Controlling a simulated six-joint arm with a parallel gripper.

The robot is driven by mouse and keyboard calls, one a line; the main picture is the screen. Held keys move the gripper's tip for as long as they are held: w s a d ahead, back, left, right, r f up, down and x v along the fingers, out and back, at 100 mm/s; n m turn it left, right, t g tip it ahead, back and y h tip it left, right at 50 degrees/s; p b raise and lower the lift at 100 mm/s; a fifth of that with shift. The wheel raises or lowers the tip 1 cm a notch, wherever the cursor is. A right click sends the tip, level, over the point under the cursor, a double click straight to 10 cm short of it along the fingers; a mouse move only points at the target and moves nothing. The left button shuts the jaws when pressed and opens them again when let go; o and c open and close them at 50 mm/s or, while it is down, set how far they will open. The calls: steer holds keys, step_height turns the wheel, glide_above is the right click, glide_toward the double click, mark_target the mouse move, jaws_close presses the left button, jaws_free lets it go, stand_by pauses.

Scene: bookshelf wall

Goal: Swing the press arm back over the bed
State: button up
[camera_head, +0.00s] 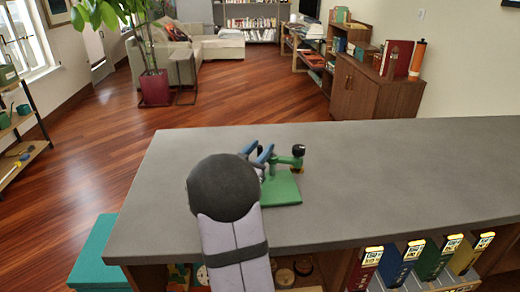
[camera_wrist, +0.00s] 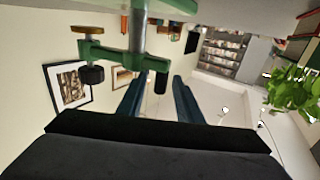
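The press stands on the grey counter with a green base plate (camera_head: 283,190). Its green press arm (camera_head: 281,160) reaches to the right, with a black knob (camera_head: 298,150) above its end and a brass foot below. The foot appears near the plate's back right corner; whether it is over the bed is unclear. In the wrist view, which is inverted, the arm (camera_wrist: 118,54) crosses a grey post (camera_wrist: 137,28), and a black grip (camera_wrist: 161,82) stands at its other end. My gripper (camera_wrist: 155,88) is open, its blue fingers appearing on either side of that grip. Contact is unclear.
The grey counter (camera_head: 400,175) is clear right of the press. Several books (camera_head: 395,264) stand on a shelf below its front edge. A teal box (camera_head: 97,255) is at lower left. A potted plant (camera_head: 155,88) and sofa are far behind.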

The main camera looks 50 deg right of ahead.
steer(key=b+v, duration=0.1)
steer(key=v, duration=0.6)
stand_by(0.3)
steer(key=shift+a, duration=0.15)
steer(key=shift+d+r+p, duration=0.4)
steer(key=shift+p, duration=0.35)
steer(key=shift+p+x, duration=1.75)
steer(key=shift+p, duration=0.6)
steer(key=p+x, duration=0.2)
steer(key=x, duration=0.5)
